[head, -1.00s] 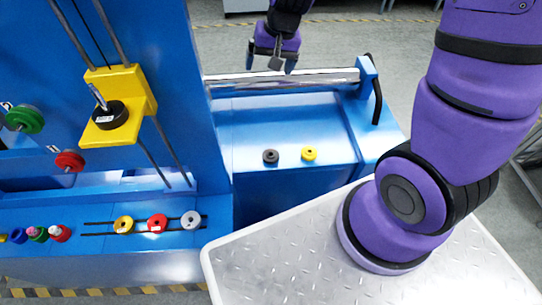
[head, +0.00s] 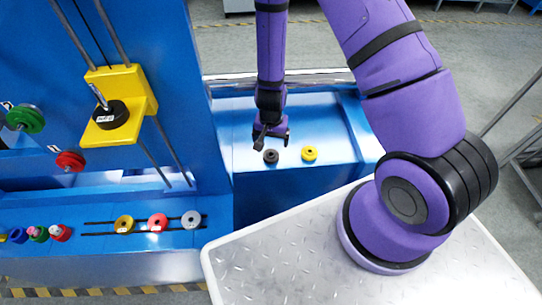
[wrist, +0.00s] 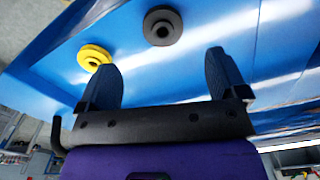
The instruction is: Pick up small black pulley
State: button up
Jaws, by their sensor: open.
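The small black pulley (head: 271,156) lies on the blue surface of the machine in the head view. It also shows in the wrist view (wrist: 163,27), beyond the fingertips and between them, nearer the right finger. My gripper (head: 271,141) is above the pulley in the head view, with its fingers pointing down. In the wrist view my gripper (wrist: 158,72) has its two fingers spread wide with nothing between them. The pulley is apart from both fingers.
A yellow pulley (head: 309,153) lies right of the black one and shows near the left finger in the wrist view (wrist: 93,57). A tall blue frame with a yellow bracket (head: 147,83) stands at left. A row of coloured pulleys sits on the lower left ledge.

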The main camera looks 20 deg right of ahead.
aim_at(271, 155)
jog(key=shift+w+f, duration=0.2)
jog(key=shift+f, duration=4.75)
jog(key=c, duration=1)
jog(key=shift+c, duration=0.2)
jog(key=shift+r, duration=0.2)
